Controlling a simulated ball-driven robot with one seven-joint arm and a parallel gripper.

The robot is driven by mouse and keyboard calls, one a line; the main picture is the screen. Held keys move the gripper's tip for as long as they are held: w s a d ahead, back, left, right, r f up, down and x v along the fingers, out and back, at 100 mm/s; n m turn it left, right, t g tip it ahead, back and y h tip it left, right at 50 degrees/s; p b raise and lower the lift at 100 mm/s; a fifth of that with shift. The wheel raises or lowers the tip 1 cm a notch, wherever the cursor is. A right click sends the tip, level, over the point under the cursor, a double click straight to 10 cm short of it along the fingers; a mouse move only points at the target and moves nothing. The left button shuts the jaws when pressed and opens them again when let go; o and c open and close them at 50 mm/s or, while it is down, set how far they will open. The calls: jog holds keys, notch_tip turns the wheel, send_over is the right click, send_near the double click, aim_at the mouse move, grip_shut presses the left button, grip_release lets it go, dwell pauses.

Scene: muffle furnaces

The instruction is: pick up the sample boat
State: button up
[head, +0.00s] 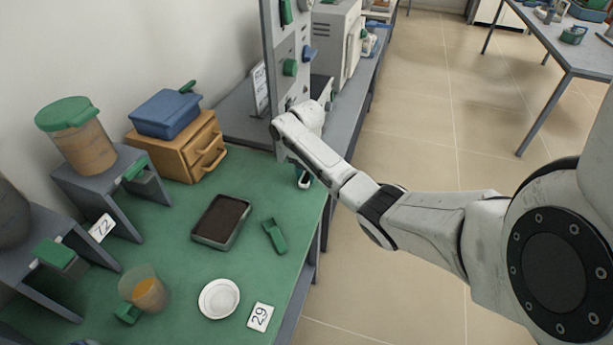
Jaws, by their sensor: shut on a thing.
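My arm reaches in from the right to the far right part of the green bench. My gripper (304,178) is mostly hidden behind my wrist and forearm, near the bench's right edge. It is shut on a small pale piece, which I take to be the sample boat (304,183). Only a little of it shows below the arm, with dark green beside it. I cannot tell whether it touches the bench top.
A grey panel with green and blue knobs (290,67) stands just behind my wrist.

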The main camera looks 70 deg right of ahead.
aim_at(306, 180)
notch_tip(306, 180, up, 3)
jog(key=s+a+r+p, duration=0.2)
jog(key=s+r+p, duration=0.5)
jog(key=s, duration=0.7)
jog(key=shift+r, duration=1.4)
jog(key=shift+w+a, duration=0.1)
jog(key=o, duration=0.4)
jog(key=c, duration=0.4)
jog(key=shift+w+f, duration=0.1)
